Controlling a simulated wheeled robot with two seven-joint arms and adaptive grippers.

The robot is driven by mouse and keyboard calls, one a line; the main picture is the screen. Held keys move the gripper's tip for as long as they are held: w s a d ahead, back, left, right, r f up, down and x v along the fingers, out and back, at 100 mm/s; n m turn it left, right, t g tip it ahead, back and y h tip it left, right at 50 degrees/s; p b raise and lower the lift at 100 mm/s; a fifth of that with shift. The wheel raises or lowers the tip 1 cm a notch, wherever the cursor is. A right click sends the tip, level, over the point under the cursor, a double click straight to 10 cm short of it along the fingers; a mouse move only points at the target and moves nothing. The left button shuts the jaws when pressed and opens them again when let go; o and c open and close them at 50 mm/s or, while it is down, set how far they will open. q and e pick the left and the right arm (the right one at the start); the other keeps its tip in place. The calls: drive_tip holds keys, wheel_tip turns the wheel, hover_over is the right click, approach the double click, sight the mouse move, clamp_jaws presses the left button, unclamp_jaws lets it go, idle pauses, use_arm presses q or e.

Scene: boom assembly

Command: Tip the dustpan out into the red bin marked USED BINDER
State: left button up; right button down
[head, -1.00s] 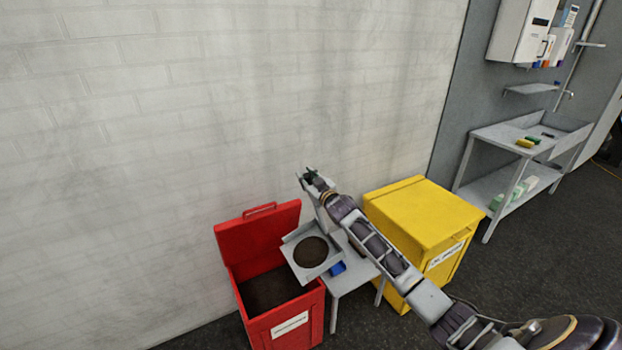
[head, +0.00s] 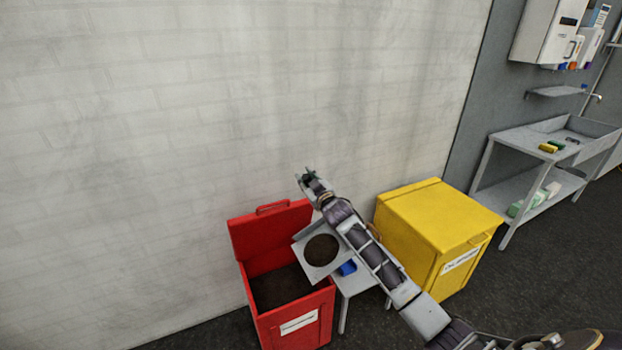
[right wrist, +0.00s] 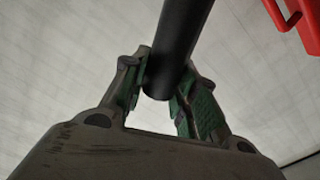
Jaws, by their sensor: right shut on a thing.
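The dustpan (head: 309,262) is a grey pan with a round dark heap (head: 321,249) of material in it. It is over the right edge of the red bin (head: 296,325), whose lid (head: 270,238) stands open against the wall. Dark material shows inside the bin. The bin's white label is too small to read. My right gripper (head: 304,176) is above and behind the pan. In the right wrist view, its green-padded fingers (right wrist: 168,88) are shut on a dark round handle (right wrist: 181,40). The pan itself is out of that view. My left gripper is not seen.
A small grey table (head: 354,284) with a blue object (head: 347,267) stands just right of the red bin. A closed yellow bin (head: 430,222) is beyond it. A steel bench (head: 525,150) is at the far right. The brick wall (head: 200,120) is close behind.

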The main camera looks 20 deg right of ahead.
drive_tip(key=a+n+b, duration=0.2)
drive_tip(key=a+n, duration=0.1)
drive_tip(key=a, duration=0.9)
drive_tip(key=shift+s+a+f, duration=0.15)
drive_tip(key=shift+s+f, duration=0.05)
drive_tip(key=shift+f, duration=0.15)
idle(0.7)
idle(0.4)
